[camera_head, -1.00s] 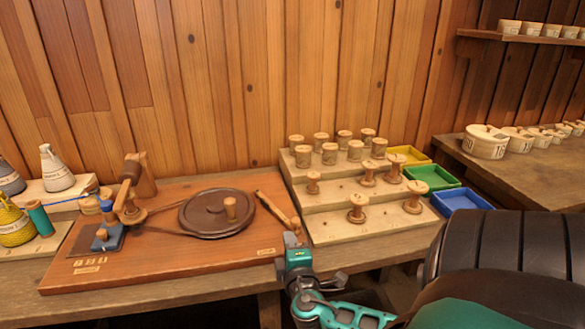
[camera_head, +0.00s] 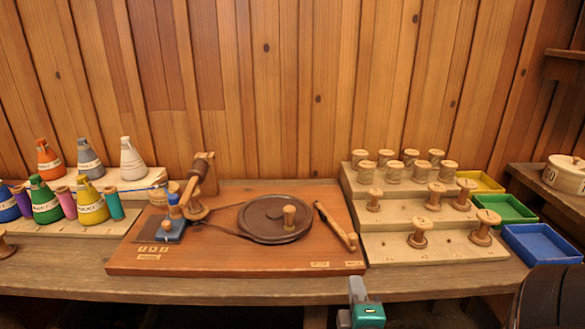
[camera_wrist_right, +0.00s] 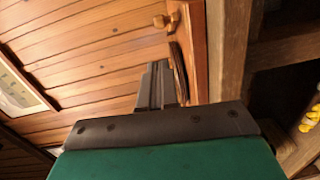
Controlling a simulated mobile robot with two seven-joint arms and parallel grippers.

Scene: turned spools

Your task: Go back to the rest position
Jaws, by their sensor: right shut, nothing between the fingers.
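My right gripper (camera_head: 357,290) shows at the bottom of the head view, in front of the workbench's front edge, with its green body below the grey fingers. It is shut and empty. In the right wrist view its dark fingers (camera_wrist_right: 158,85) lie close together and point toward the plank wall and the bench. My left gripper is not in view.
The bench (camera_head: 200,288) carries a winding board with a dark wheel (camera_head: 262,225). A stepped rack (camera_head: 385,245) of spools stands right, beside yellow, green and blue trays (camera_head: 541,243). Several thread cones (camera_head: 88,160) stand left. The space before the bench looks clear.

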